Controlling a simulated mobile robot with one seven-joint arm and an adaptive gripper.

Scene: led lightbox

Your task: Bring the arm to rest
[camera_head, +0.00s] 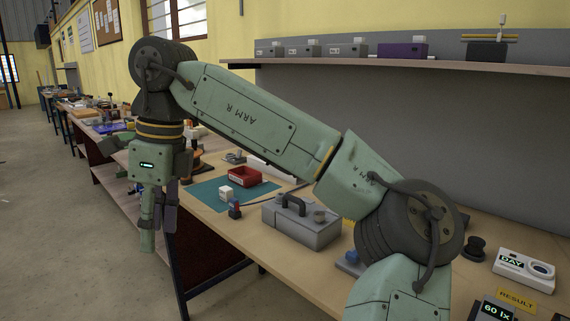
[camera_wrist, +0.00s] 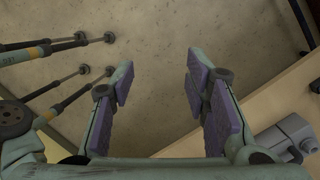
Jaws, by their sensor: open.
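My arm (camera_head: 245,115) is green and marked "ARM R". It reaches from the lower right up and across to the left. My gripper (camera_head: 158,222) hangs pointing down at the left, in front of the workbench edge and over the floor. In the wrist view my gripper (camera_wrist: 157,85) is open, with a wide gap between its purple-padded fingers. Only bare floor (camera_wrist: 155,50) shows between them. It holds nothing.
The workbench (camera_head: 228,233) runs along the wall. On it are a grey box with a handle (camera_head: 300,222), a red bin (camera_head: 245,176), a small white cube (camera_head: 226,193) and a white "DAY" device (camera_head: 524,270). A shelf (camera_head: 390,64) is above. Floor at left is clear.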

